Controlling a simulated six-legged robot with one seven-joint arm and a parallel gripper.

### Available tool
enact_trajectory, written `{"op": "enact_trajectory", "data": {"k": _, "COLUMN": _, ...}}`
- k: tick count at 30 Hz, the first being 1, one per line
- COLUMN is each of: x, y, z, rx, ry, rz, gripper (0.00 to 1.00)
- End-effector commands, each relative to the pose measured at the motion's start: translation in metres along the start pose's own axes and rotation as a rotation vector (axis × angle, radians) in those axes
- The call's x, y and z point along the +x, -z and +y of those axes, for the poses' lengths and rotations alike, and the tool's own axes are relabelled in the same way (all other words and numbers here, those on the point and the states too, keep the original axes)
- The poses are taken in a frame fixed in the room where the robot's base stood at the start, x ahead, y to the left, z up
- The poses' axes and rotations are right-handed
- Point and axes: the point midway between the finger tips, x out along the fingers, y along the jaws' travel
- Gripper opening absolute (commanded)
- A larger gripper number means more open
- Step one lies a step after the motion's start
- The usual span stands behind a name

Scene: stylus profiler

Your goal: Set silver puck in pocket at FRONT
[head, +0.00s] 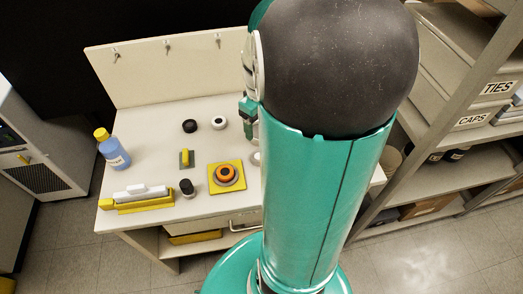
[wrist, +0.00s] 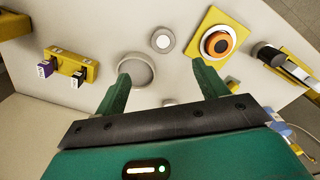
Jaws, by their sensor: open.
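The plate carries an orange ring with a dark centre (wrist: 218,43). A shallow round grey dish (wrist: 137,55) sits left of the puck. My gripper (wrist: 160,75) is open and empty, its green fingers spread; the dish and puck show between and beyond them. In the head view my arm hides most of this area. I cannot read any FRONT label or tell which recess is the pocket.
A yellow block (wrist: 70,66) holds purple and black tagged pieces at left in the wrist view. A shelf stands right.

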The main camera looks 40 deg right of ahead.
Motion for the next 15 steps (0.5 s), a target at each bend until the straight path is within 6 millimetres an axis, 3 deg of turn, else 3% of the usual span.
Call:
{"op": "enact_trajectory", "data": {"k": 5, "x": 0.014, "y": 0.001, "z": -0.004, "rx": -0.002, "ry": 0.004, "rz": -0.004, "gripper": 0.72}}
{"op": "enact_trajectory", "data": {"k": 15, "x": 0.076, "y": 0.002, "z": -0.007, "rx": -0.002, "ry": 0.005, "rz": -0.005, "gripper": 0.72}}
